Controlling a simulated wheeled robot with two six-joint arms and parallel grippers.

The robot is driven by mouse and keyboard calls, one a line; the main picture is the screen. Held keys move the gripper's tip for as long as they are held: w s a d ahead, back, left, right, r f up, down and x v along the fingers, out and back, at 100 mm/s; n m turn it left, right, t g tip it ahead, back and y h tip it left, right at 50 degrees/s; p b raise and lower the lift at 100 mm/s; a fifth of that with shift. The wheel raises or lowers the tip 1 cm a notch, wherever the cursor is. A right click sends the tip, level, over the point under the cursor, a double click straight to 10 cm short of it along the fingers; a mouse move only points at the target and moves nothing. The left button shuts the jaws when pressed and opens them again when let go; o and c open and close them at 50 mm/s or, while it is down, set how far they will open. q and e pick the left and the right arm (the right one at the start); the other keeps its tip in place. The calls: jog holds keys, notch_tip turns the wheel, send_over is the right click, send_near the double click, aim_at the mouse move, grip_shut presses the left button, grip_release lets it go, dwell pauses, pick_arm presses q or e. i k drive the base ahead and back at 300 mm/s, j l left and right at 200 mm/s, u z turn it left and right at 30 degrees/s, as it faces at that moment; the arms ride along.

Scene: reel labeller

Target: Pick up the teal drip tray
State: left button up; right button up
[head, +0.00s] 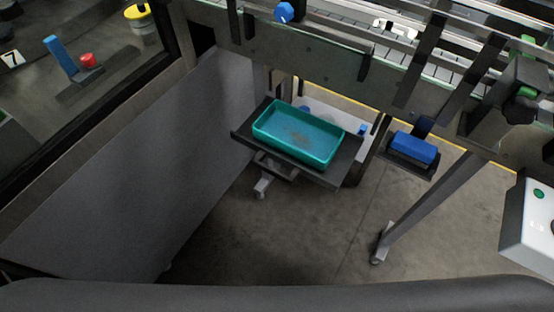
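Neither of my grippers shows in the head view.
A grey panel (140,150) stands left of the shelf. The conveyor frame (320,60) runs above and behind the tray. A blue block on a dark bracket (413,148) and a slanted leg stand to the right. Bare floor (290,230) lies in front.

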aim_at(313, 140)
jog(key=k+l+u, duration=0.2)
jog(key=l+u, duration=0.2)
jog(key=l, duration=0.15)
jog(key=k+l+u, duration=0.3)
jog(key=l+u, duration=0.15)
jog(key=k+l+u, duration=0.4)
